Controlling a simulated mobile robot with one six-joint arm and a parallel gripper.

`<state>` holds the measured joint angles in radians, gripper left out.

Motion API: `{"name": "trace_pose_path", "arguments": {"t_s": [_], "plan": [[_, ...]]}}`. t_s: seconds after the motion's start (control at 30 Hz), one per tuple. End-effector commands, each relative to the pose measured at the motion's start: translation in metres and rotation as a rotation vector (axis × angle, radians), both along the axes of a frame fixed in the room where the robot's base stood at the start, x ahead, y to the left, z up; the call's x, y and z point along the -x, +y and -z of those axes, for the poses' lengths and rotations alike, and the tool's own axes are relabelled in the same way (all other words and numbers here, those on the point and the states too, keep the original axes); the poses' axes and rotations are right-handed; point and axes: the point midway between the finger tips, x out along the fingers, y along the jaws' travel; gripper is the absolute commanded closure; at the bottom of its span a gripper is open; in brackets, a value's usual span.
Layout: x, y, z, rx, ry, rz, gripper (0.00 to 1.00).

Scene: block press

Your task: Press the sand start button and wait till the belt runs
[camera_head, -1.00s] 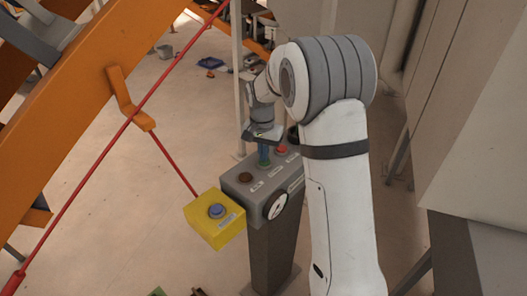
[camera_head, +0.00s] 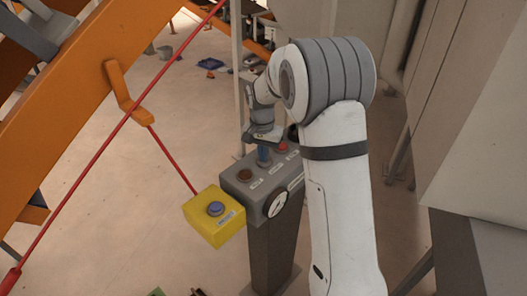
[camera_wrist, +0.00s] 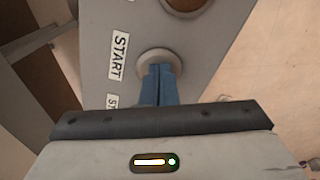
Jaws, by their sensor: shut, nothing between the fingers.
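The grey control box (camera_head: 236,186) stands on a dark post, with several round buttons on its sloped top. My gripper (camera_head: 263,161) points down at the middle of this top, its blue fingers shut and empty. In the wrist view the fingertips (camera_wrist: 159,70) are at a round button with a pale collar (camera_wrist: 150,58), beside a label reading START (camera_wrist: 119,56). The fingers cover most of that button; I cannot tell how far it is pushed in. A brown button (camera_head: 244,175) and a red button (camera_head: 282,147) lie on either side in the head view.
A yellow box (camera_head: 211,229) with a blue button is at the box's near left. A gauge (camera_head: 277,204) is on the box's front. An orange frame (camera_head: 75,95) and a red rod (camera_head: 110,137) fill the left. Grey cabinets (camera_head: 470,110) stand right.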

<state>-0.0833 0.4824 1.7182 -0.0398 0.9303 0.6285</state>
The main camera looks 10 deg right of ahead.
Motion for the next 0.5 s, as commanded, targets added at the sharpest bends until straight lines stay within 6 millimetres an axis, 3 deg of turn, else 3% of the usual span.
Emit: {"name": "trace_pose_path", "arguments": {"t_s": [0.03, 0.17, 0.5], "plan": [[0.005, 0.000, 0.005, 0.002, 0.019, 0.001, 1.00], [0.005, 0.000, -0.013, 0.001, 0.014, 0.000, 1.00], [0.002, 0.003, -0.089, 0.000, -0.007, 0.000, 1.00]]}}
